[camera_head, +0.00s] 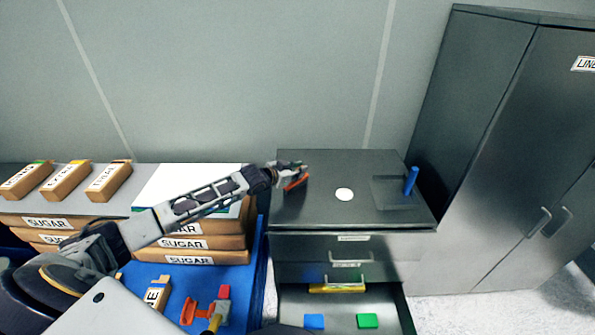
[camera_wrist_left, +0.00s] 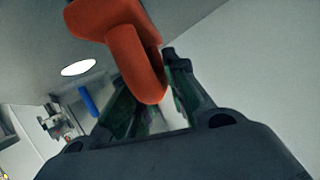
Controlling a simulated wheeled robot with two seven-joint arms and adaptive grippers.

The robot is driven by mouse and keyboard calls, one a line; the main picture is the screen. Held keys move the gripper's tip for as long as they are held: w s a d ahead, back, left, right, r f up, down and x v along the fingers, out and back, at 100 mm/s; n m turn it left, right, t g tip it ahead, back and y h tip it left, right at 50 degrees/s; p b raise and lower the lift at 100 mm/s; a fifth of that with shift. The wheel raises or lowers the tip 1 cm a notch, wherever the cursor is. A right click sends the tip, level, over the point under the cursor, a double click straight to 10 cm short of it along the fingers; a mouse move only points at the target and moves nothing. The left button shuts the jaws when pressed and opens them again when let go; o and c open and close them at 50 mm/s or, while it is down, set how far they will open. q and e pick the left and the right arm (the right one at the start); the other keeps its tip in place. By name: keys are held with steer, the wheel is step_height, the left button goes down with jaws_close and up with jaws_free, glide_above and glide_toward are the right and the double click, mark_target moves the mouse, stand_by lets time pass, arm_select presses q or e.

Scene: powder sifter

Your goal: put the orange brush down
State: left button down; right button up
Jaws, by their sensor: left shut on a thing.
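My left gripper (camera_head: 285,176) reaches in from the left over the left part of the dark cabinet top (camera_head: 320,205). It is shut on the orange brush (camera_head: 297,182). In the left wrist view the brush (camera_wrist_left: 125,40) is large and close, and its curved orange end lies between the two fingers (camera_wrist_left: 150,95). I cannot tell whether the brush touches the cabinet top. My right gripper is not in view.
A white disc (camera_head: 344,194) and a blue upright handle (camera_head: 411,180) are on the cabinet top, to the right. An open drawer below holds a blue block (camera_head: 314,321) and a green block (camera_head: 367,320). Sugar boxes (camera_head: 185,243) stand left. A tall dark locker (camera_head: 490,150) stands right.

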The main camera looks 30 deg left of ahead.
arm_select(q)
steer(key=shift+f, duration=0.1)
steer(key=c, duration=1.4)
jaws_free()
steer(key=shift+v, duration=6)
